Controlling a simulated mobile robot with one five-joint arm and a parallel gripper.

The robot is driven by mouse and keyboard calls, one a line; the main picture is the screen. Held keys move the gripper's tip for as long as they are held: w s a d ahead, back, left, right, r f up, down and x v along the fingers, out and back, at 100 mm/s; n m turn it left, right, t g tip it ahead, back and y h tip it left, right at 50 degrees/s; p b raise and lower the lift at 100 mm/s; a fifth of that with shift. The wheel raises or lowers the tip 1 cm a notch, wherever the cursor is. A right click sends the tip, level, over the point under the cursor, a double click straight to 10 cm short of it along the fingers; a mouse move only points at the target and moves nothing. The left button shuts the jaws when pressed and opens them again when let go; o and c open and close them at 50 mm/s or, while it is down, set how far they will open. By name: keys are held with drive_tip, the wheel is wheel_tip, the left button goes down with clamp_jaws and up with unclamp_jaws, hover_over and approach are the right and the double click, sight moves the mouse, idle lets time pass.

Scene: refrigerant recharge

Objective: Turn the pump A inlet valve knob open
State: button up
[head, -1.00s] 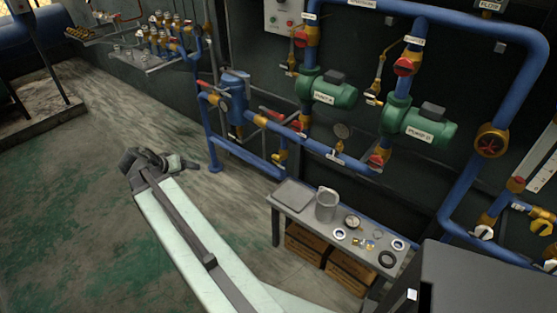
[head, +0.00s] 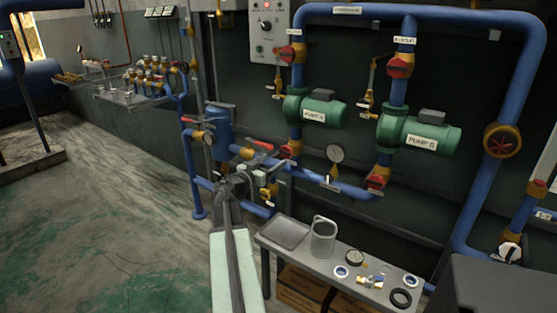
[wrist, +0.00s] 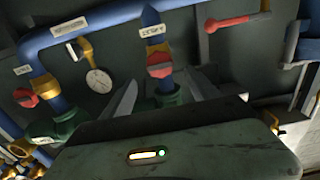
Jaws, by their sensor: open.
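The pump A inlet valve knob (head: 287,152) is red and sits on a brass body at the pipe below green pump A (head: 314,112). In the wrist view, which looks upside down, the red knob (wrist: 160,70) is near the middle, beyond and between my fingers, with a label on the pipe above it. My gripper (head: 256,178) is open and empty, short of the knob and to its lower left in the head view. Its two pale fingers (wrist: 160,80) show spread apart in the wrist view. I see no contact with the knob.
A red lever handle (head: 260,146) and blue filter vessel (head: 217,130) stand close to my gripper. A pressure gauge (head: 335,154) is right of the knob. The pump G inlet knob (head: 376,182) is farther right. A grey bench (head: 328,266) with loose parts stands below.

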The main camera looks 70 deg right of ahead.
sight(285, 153)
drive_tip(key=x, duration=0.7)
drive_tip(key=shift+d, duration=0.2)
drive_tip(key=c, duration=1.4)
drive_tip(key=n, duration=0.4)
drive_tip(key=shift+a+n, duration=0.1)
drive_tip(key=shift+n, duration=0.2)
drive_tip(key=shift+c, duration=0.2)
